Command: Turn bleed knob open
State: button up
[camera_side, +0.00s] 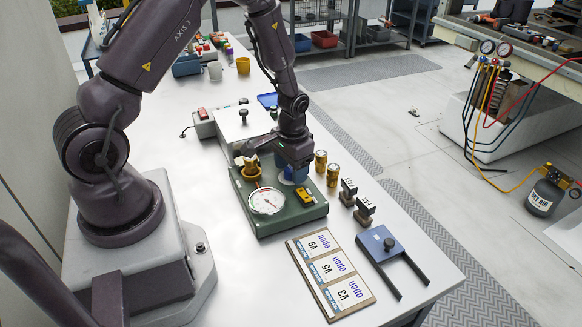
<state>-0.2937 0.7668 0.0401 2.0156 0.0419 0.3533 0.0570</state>
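A green box (283,221) sits on the white bench and carries a white round gauge (267,201). A brass fitting (252,172) stands on the box behind the gauge. A small yellow part (305,196) is on its right side. My gripper (293,166) points down over the back of the box, right of the brass fitting. Which part is the bleed knob is not clear, as the gripper covers this area. The fingers are too small and hidden to judge.
Two brass cylinders (326,168) and two dark tagged blocks (356,202) stand right of the box. A board of cards marked V9, V5 and V3 (330,271) and a blue two-pronged tool (380,243) lie in front. A white case (240,121) stands behind.

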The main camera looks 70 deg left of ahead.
notch_tip(320, 180, up, 13)
jog(key=shift+d, duration=0.3)
dwell(0.4)
jog(key=s+d+r+m+t, duration=0.1)
jog(key=s+d+r+t, duration=0.1)
jog(key=s+d+r, duration=0.4)
jog(key=s+d+r+m+t, duration=0.1)
jog(key=s+d+r+t, duration=0.2)
jog(key=s+d+r, duration=0.2)
jog(key=s+r, duration=0.3)
jog(key=r, duration=0.3)
jog(key=shift+s+d+r+m+t, duration=0.15)
jog(key=shift+d+r+m+t, duration=0.15)
jog(key=shift+d, duration=0.05)
